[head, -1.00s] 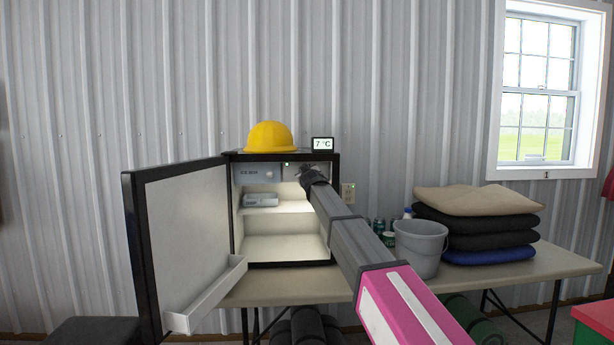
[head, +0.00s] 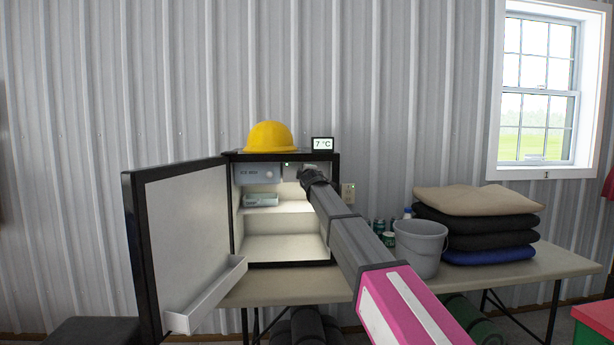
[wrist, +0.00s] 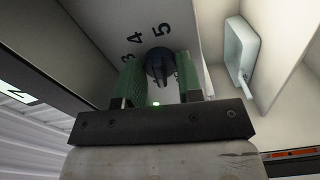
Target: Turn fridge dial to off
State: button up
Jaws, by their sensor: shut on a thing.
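The small fridge (head: 334,215) stands on the table with its door (head: 188,240) swung open to the left. In the wrist view, the dark round dial (wrist: 160,62) sits on a pale panel with the numbers 3, 4 and 5 beside it. My gripper (wrist: 158,75) is shut on the dial, with one green-padded finger on each side. The dial's other markings, including any off mark, are hidden or out of view. In the head view, my gripper (head: 312,176) is at the fridge's upper right interior and covers the dial.
A display (head: 322,144) reading 7 °C and a yellow hard hat (head: 269,136) sit on the fridge. Inside are an ice box (head: 258,174) and a small container (head: 262,200). A grey bucket (head: 420,248) and folded fabrics (head: 478,225) stand right on the table (head: 515,265).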

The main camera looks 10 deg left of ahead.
jog(key=n, duration=0.6)
dwell(0.7)
jog(key=o, duration=0.9)
jog(key=shift+o, duration=0.2)
jog(key=shift+s, duration=0.2)
jog(key=v, duration=1)
jog(key=shift+s+d, duration=0.15)
jog(key=shift+s, duration=0.1)
jog(key=shift+f, duration=0.1)
